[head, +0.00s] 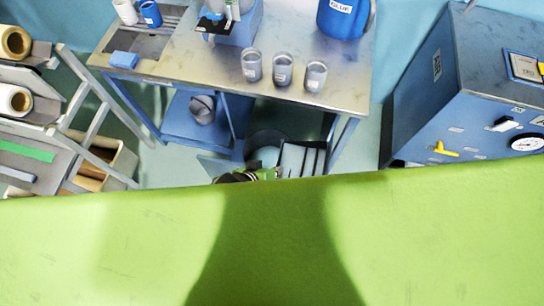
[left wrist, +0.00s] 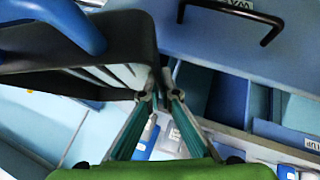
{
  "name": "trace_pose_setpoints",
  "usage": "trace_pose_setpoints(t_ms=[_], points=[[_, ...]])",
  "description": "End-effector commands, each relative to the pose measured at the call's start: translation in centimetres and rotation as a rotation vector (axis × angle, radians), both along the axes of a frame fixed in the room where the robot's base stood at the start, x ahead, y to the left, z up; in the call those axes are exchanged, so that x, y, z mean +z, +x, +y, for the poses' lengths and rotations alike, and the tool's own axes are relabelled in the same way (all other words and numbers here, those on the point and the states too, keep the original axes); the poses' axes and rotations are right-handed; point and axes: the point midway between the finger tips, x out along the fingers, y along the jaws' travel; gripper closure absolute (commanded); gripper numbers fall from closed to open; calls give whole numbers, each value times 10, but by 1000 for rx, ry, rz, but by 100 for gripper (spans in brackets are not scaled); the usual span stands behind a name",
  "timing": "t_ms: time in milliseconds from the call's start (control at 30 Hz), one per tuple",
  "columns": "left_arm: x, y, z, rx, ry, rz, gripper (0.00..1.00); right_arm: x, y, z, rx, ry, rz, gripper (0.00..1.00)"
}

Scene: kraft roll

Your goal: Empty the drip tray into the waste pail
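A dark tray with pale ribs, which looks like the drip tray (head: 303,158), shows just beyond my green body in the head view. In the left wrist view the drip tray (left wrist: 110,48) fills the upper left, and its end comes down between the fingertips. My left gripper (left wrist: 158,92) appears shut on this thin end; in the head view my left gripper is mostly hidden behind my body. I cannot see what is in either. My right gripper is out of view.
A metal-topped bench (head: 205,62) stands beyond, with several grey cups near its front edge and a blue glue tub (head: 342,18). A grey vessel (head: 202,108) sits on its lower shelf. A blue machine (head: 450,95) is right, a roll rack (head: 70,130) left.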

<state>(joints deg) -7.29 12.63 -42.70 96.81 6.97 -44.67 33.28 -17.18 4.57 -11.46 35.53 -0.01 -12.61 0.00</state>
Motion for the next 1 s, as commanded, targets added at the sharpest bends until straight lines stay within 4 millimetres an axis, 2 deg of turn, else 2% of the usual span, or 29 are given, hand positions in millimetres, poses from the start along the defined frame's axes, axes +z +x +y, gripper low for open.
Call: trace_pose_setpoints(t_ms=[1000], points=[[2, 9, 8, -1, -67, 70, 100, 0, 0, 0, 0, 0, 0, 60]])
